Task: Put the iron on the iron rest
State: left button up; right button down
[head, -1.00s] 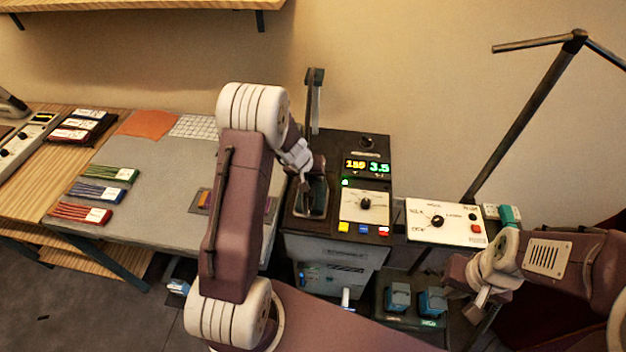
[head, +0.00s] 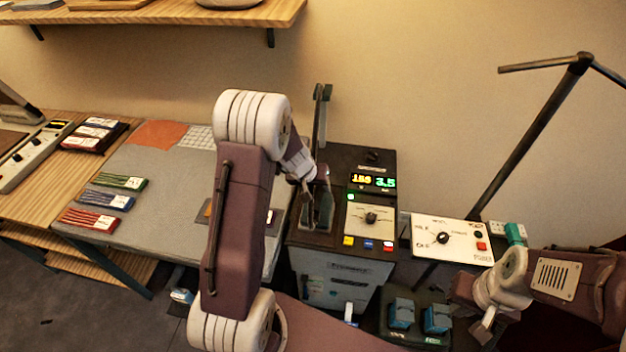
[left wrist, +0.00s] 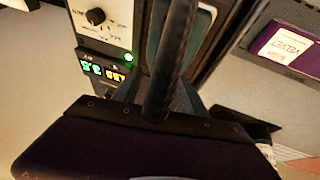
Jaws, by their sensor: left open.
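The iron (head: 320,205) is a dark shape on the left part of the control station, largely covered by my left gripper in the head view. It appears to sit in the dark iron rest (head: 318,236), whose edges show around it. My left gripper (head: 308,187) is open, right at the iron's top. In the left wrist view a dark bar, apparently the iron's handle (left wrist: 172,55), runs down between my open fingers (left wrist: 158,100). I cannot tell whether they touch it. My right gripper (head: 487,322) is low at the right, far from the iron; its jaw opening is unclear.
The station has a lit display (head: 373,181), a knob and coloured buttons beside the iron. An upright post (head: 320,118) stands behind it. A grey pressing mat (head: 165,190) with fabric swatches lies left. A white control box (head: 450,240) and dark lamp arm (head: 530,140) stand right.

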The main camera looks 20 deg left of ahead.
pick_arm(q)
jog(key=d+p+v, duration=0.1)
jog(key=v, duration=0.7)
jog(key=s+d+f+m+g+b, duration=0.1)
jog(key=s+d+g, duration=0.1)
jog(key=s, duration=0.7)
jog(key=s+d+f+m+g+b, duration=0.1)
jog(key=s+d+m, duration=0.1)
jog(key=s+d, duration=0.3)
jog(key=s, duration=0.4)
jog(key=shift+s+f+g+y+b, duration=0.3)
jog(key=shift+f+g+b, duration=0.05)
jog(key=shift+g, duration=0.05)
